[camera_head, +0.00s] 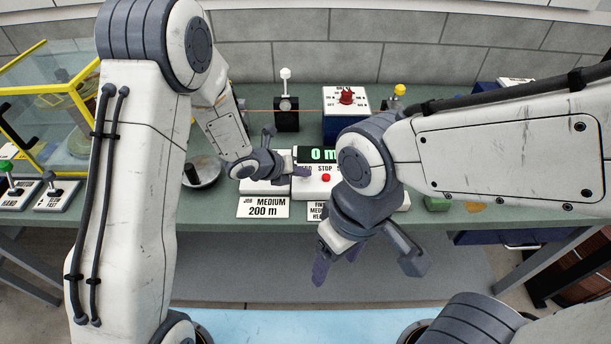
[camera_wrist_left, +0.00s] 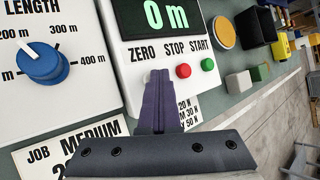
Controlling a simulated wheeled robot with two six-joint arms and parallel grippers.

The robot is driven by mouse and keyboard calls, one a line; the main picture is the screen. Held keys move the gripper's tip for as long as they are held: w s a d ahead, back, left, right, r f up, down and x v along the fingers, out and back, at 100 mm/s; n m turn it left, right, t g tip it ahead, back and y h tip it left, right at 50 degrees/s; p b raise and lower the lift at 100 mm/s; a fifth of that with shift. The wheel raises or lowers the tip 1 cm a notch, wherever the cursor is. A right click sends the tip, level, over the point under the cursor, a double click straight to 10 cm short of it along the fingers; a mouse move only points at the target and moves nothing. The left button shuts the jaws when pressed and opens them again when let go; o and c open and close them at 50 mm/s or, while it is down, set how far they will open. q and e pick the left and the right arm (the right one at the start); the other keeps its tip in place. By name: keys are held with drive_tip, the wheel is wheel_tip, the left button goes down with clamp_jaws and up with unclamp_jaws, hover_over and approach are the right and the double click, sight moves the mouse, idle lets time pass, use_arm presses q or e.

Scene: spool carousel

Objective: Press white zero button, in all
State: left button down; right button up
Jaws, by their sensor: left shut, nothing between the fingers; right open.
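The counter box (camera_wrist_left: 125,25) has a lit display reading 0 m (camera_wrist_left: 165,14), with the labels ZERO, STOP and START under it. The display also shows in the head view (camera_head: 318,155). The red stop button (camera_wrist_left: 183,71) and green start button (camera_wrist_left: 207,64) are visible. My right gripper (camera_head: 366,264) is open and empty in front of the bench.
A blue length dial (camera_wrist_left: 40,65) is left of the counter. A job card (camera_head: 263,207) reads MEDIUM 200 m. A grey bowl (camera_head: 203,171) and a yellow-framed case (camera_head: 50,105) stand at left. A blue box with a red knob (camera_head: 347,97) stands behind.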

sight(303, 181)
use_arm(q)
drive_tip(key=shift+r+p, duration=0.55)
drive_tip(key=shift+r, duration=0.35)
drive_tip(key=shift+r, duration=0.1)
wheel_tip(303, 181, up, 5)
drive_tip(key=p, duration=0.3)
idle(0.8)
